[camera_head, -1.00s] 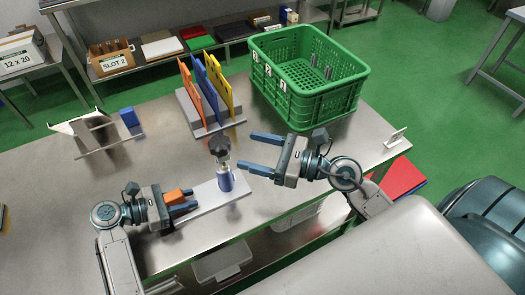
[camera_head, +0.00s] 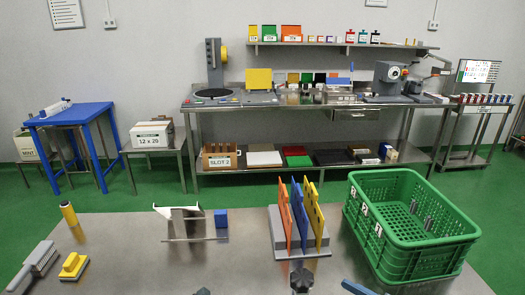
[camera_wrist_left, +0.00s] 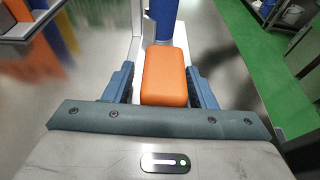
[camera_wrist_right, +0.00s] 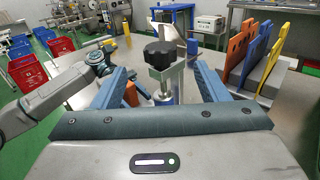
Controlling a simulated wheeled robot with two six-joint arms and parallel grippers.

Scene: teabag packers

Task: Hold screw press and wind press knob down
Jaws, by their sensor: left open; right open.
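The screw press shows its black star-shaped knob (camera_wrist_right: 159,53) on a metal head with a blue column below, in the right wrist view. The knob also shows at the bottom edge of the head view (camera_head: 301,281). My right gripper (camera_wrist_right: 159,70) is open, with its fingers apart on either side of the line to the knob and not closed on it. My left gripper (camera_wrist_left: 164,72) is open, with its fingers on either side of an orange block (camera_wrist_left: 165,78) at the press. The blue press column (camera_wrist_left: 163,18) stands just beyond the block. In the head view both grippers are mostly cut off.
A rack with orange, blue and yellow boards (camera_head: 297,252) and a green crate (camera_head: 400,258) stand on the table behind the press.

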